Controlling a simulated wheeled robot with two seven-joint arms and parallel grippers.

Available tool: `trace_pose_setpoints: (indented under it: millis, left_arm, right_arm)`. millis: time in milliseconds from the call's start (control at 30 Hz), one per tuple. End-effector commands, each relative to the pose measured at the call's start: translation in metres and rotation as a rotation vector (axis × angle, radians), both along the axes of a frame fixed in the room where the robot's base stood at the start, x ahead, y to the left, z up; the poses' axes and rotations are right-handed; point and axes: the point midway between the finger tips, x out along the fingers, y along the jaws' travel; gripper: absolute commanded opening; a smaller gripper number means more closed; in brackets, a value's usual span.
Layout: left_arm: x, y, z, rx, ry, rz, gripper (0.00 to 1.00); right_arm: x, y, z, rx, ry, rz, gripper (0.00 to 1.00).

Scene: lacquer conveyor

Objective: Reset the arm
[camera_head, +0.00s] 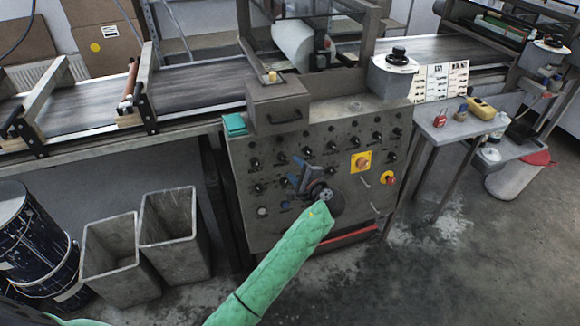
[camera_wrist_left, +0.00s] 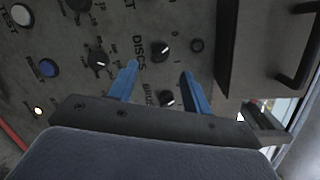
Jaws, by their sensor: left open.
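My left gripper (camera_head: 302,172), at the end of a green-sleeved arm, is in front of the grey control panel (camera_head: 290,230) of the conveyor machine. Its two blue fingers are apart with nothing between them, and they also show in the left wrist view (camera_wrist_left: 160,72). They point at the panel near black knobs with white marks, one (camera_wrist_left: 162,50) beside the word DISCS. Whether the fingertips touch the panel I cannot tell. The gripper hides part of the panel in the head view. My right gripper is not in view.
A red emergency button (camera_head: 388,178) and a yellow-backed switch (camera_head: 361,162) are right of my gripper. The conveyor belt (camera_head: 190,85) runs behind. Two grey bins (camera_head: 172,243) (camera_head: 120,262) stand at left. A side table (camera_head: 450,125) holds a padlock and small items.

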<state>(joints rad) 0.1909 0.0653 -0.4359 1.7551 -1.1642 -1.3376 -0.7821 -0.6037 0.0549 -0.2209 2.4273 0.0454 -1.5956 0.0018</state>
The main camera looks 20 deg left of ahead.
Motion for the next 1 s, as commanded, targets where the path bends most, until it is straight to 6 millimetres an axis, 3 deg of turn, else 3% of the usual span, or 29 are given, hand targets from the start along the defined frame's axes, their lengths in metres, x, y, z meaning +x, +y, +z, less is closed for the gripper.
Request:
trace_pose_setpoints:
  millis: [200, 733, 1000]
  left_arm:
    - [-0.0109, -0.0105, 0.0017, -0.001, 0.001, 0.001, 0.49]
    - [-0.0112, -0.0109, 0.0023, -0.006, -0.004, 0.002, 0.49]
    - [-0.0137, -0.0102, -0.0044, -0.141, -0.093, 0.043, 0.49]
  right_arm:
    - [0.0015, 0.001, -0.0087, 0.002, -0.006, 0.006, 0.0]
    - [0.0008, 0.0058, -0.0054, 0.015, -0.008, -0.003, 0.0]
    - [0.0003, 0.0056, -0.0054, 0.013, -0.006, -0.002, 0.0]
